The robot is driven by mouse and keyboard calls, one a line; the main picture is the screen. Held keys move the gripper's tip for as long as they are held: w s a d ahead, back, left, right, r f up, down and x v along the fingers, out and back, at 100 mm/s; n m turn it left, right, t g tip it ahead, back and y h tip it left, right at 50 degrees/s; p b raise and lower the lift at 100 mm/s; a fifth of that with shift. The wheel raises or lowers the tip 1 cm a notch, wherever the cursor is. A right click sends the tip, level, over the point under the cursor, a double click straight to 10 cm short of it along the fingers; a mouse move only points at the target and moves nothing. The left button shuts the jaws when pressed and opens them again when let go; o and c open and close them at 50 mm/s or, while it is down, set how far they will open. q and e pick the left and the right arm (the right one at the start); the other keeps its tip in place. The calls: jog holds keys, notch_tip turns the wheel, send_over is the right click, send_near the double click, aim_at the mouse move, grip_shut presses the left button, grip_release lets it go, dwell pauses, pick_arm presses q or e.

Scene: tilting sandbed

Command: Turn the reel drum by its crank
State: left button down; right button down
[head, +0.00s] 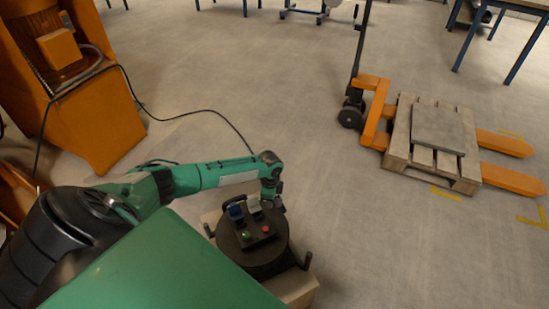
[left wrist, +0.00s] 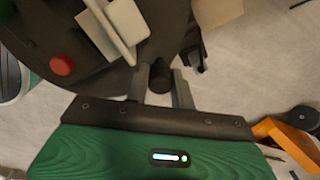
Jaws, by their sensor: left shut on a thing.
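The reel drum (head: 262,262) is a black round drum with a red and a green button and flip-up socket lids on top. It stands on a pale block (head: 297,284). My left gripper (head: 273,197) reaches down at the drum's far edge. In the left wrist view its two fingers (left wrist: 161,88) are closed around a dark knob, the crank's handle (left wrist: 160,74). The red button (left wrist: 62,64) and a pale lid (left wrist: 112,25) lie close beside the fingers there. The gripper hides part of the far rim in the head view. My right gripper is not in view.
An orange machine (head: 95,115) stands at the left, with a black cable (head: 195,112) running over the floor towards my arm. An orange pallet truck (head: 375,110) holds a wooden pallet (head: 398,140) with a grey slab (head: 437,128) at the right. The floor between is clear.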

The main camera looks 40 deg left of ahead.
pick_arm(q)
jog(key=shift+s+a+n+p, duration=0.1)
jog(key=shift+a+n+p, duration=0.25)
jog(key=shift+a+n, duration=0.3)
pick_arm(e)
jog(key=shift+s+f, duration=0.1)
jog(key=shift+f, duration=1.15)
pick_arm(q)
jog(key=c, duration=1.5)
grip_release()
jog(key=shift+r, duration=0.1)
